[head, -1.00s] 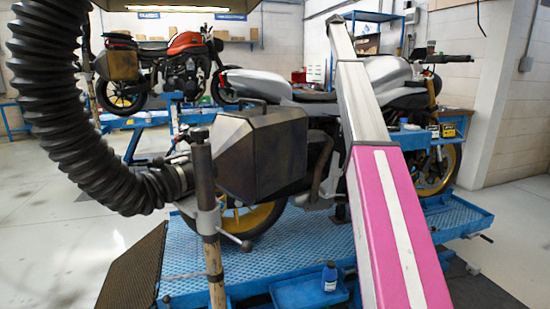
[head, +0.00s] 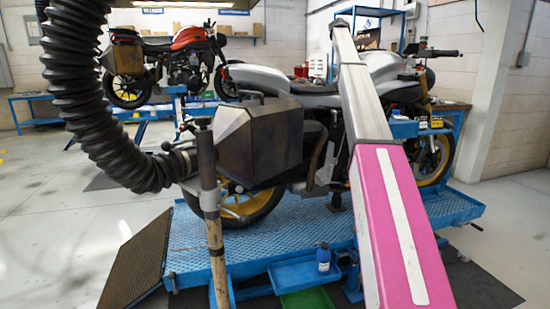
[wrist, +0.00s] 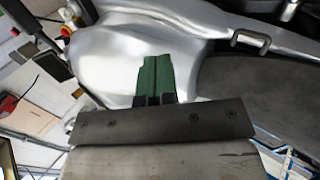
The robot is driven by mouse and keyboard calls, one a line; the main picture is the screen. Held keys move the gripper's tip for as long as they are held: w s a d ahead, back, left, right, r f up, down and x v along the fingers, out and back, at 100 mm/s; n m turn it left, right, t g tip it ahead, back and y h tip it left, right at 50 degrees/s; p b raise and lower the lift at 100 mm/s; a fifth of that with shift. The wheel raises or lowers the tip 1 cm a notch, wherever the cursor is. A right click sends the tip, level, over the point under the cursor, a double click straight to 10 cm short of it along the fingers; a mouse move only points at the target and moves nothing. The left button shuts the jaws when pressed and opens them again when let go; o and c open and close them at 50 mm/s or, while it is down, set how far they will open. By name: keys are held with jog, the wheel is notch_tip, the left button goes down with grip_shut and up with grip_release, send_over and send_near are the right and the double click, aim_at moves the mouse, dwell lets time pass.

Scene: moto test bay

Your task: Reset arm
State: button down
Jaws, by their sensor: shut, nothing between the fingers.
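My gripper (wrist: 154,80) shows in the wrist view as two green fingers side by side, shut with nothing between them. In the head view my pink and silver arm runs from the bottom right up across the silver motorcycle (head: 255,80). The gripper cannot be made out there.
The motorcycle stands on a blue lift platform (head: 200,250). A dark case (head: 258,143), a post (head: 210,200) and a thick black hose (head: 85,90) are in front of it. A blue bottle (head: 323,258) stands in a tray. Floor (head: 50,220) at left is clear.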

jog(key=s+a+f+y, duration=0.1)
jog(key=s+a+f, duration=0.5)
jog(key=f, duration=1.1)
jog(key=s+a+f+y, duration=0.1)
jog(key=s+a+f, duration=0.1)
jog(key=s+f, duration=1.1)
jog(key=s+a+f+y, duration=0.2)
jog(key=s+a+f, duration=0.15)
jog(key=f, duration=1.75)
jog(key=s+a+f+m+y, duration=0.1)
jog(key=s+a+f, duration=0.2)
jog(key=s+f, duration=0.5)
jog(key=s+a+f+m+g+y, duration=0.1)
jog(key=s+a+f, duration=0.2)
jog(key=s+f, duration=0.5)
jog(key=s+a+f+m+g+y, duration=0.1)
jog(key=s+a+f, duration=0.2)
jog(key=s+f, duration=0.6)
jog(key=s, duration=1.4)
jog(key=shift+a, duration=0.4)
